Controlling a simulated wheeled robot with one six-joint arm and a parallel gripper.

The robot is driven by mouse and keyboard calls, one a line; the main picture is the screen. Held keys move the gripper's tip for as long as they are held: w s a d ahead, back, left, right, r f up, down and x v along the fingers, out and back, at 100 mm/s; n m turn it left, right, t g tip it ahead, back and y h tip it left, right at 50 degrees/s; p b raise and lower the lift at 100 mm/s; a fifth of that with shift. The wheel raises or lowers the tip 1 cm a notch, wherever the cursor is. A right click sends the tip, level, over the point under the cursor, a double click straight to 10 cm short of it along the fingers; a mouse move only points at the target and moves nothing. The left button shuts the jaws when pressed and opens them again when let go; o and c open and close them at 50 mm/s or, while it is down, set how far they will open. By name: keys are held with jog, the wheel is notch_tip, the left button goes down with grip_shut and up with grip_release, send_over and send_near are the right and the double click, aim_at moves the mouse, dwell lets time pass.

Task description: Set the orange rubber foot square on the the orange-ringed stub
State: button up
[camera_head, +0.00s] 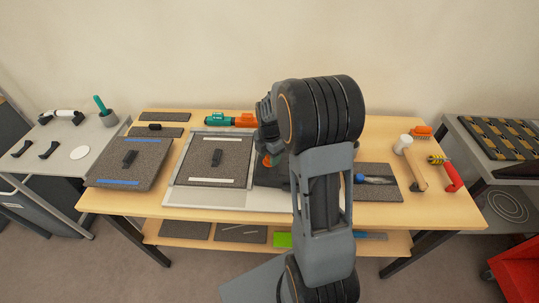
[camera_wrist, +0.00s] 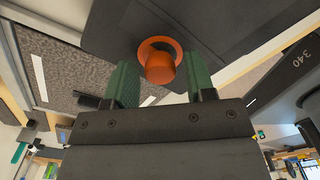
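The orange rubber foot (camera_wrist: 161,68) is a short rounded plug, seen between my fingers in the wrist view. Behind it an orange ring (camera_wrist: 160,43) lies against a dark flat panel (camera_wrist: 215,22); the foot overlaps it, so I cannot tell whether the foot is seated on a stub. My gripper (camera_wrist: 160,64) has green finger pads, one each side of the foot, with small gaps showing on both sides. In the head view my gripper (camera_head: 266,143) is low over the dark panel (camera_head: 270,176), with a bit of orange (camera_head: 266,160) under it. My arm hides much of the panel.
A framed grey tile (camera_head: 205,170) and a blue-edged tile (camera_head: 130,165) lie to the left. A green and orange tool (camera_head: 230,120) lies at the back. A mallet (camera_head: 411,160) and a red-handled tool (camera_head: 449,174) lie right, near a side table (camera_head: 482,148).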

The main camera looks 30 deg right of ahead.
jog(key=shift+o, duration=0.6)
notch_tip(320, 180, up, 14)
jog(key=shift+f, duration=0.1)
dwell(0.6)
